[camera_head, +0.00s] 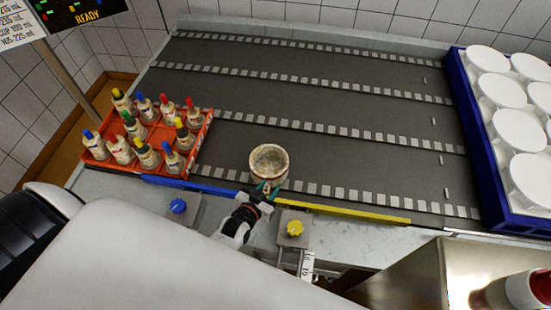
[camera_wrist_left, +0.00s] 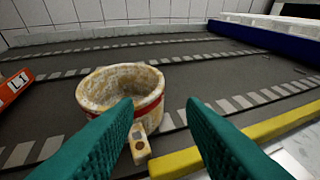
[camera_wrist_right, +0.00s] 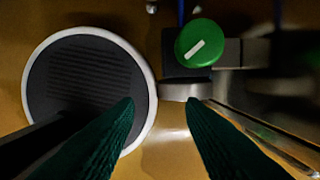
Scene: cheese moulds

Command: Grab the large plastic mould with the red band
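The large plastic mould (camera_head: 269,164) is a worn cream cup with a red band, standing upright on the dark conveyor just behind its front edge. In the left wrist view the mould (camera_wrist_left: 121,88) stands beyond my fingers, left of centre, with a small tan tab at its lower front. My left gripper (camera_head: 264,188) is at the mould's near side. I cannot tell whether a finger touches the mould. My right gripper (camera_wrist_right: 160,102) is open and empty, and only the right wrist view shows it.
An orange crate (camera_head: 205,135) of several small bottles is left of the mould. A blue tray (camera_head: 478,150) of white round pieces stands at the right. Blue (camera_head: 178,206) and yellow (camera_head: 295,228) knobs sit in front. A green knob (camera_wrist_right: 200,43) and a round dark disc (camera_wrist_right: 88,85) face my right gripper.

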